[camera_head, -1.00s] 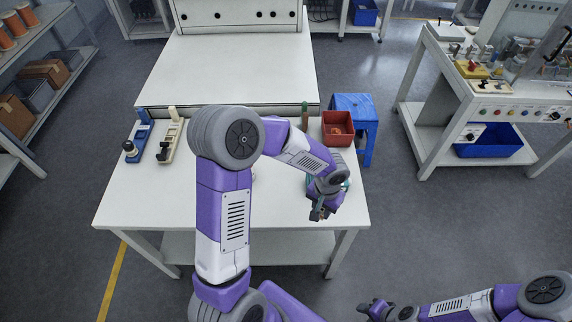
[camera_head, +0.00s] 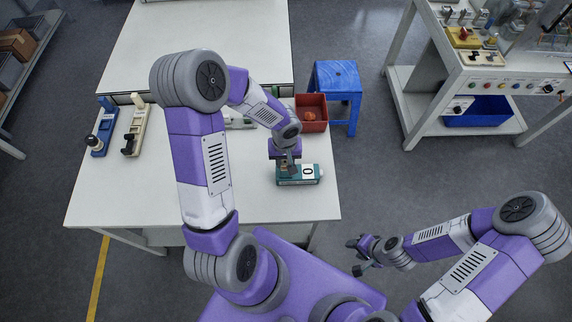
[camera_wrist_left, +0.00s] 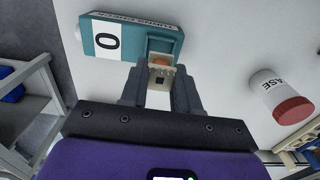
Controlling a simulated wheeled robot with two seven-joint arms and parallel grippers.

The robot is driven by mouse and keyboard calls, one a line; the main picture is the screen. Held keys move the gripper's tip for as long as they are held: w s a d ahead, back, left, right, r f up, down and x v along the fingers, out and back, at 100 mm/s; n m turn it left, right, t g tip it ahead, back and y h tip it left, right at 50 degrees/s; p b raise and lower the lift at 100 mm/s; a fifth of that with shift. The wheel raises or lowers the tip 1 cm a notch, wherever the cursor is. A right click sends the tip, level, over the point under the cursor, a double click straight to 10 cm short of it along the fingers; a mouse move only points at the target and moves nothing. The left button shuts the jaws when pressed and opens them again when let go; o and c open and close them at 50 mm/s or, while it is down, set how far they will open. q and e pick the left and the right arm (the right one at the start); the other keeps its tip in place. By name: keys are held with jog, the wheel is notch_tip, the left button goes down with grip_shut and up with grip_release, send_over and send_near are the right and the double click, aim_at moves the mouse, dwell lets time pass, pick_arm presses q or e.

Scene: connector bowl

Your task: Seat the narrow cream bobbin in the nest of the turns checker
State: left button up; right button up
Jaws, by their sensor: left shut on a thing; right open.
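The turns checker (camera_head: 312,177) is a teal box with a white "0" label near the table's right front. It also shows in the left wrist view (camera_wrist_left: 105,42), where its recessed nest (camera_wrist_left: 161,46) faces my fingers. My left gripper (camera_head: 287,170) is at the checker and shut on a small cream bobbin (camera_wrist_left: 159,75) with a copper-orange winding. The bobbin is between the fingertips, in line with the nest. Whether it touches the nest I cannot tell. My right gripper (camera_head: 358,257) is open and empty, low in front of the table.
A red bin (camera_head: 311,113) with orange contents stands behind the checker, by a blue stool (camera_head: 336,90). Blue (camera_head: 103,130) and cream (camera_head: 135,130) devices are at the table's left.

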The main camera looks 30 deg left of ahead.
aim_at(286, 161)
pick_arm(q)
jog(key=shift+f+b, duration=0.3)
jog(key=shift+f, duration=1.6)
jog(key=shift+f, duration=0.1)
jog(key=o, duration=0.6)
jog(key=shift+f+b, duration=0.1)
jog(key=shift+b, duration=0.2)
jog(key=shift+c, duration=0.2)
jog(key=o, duration=0.5)
jog(key=shift+c, duration=0.2)
jog(key=shift+w+r+p, duration=0.1)
jog(key=shift+r+p, duration=0.3)
jog(key=shift+p, duration=0.05)
notch_tip(286, 161, up, 12)
jog(key=shift+f+p, duration=0.15)
jog(key=shift+p, duration=0.9)
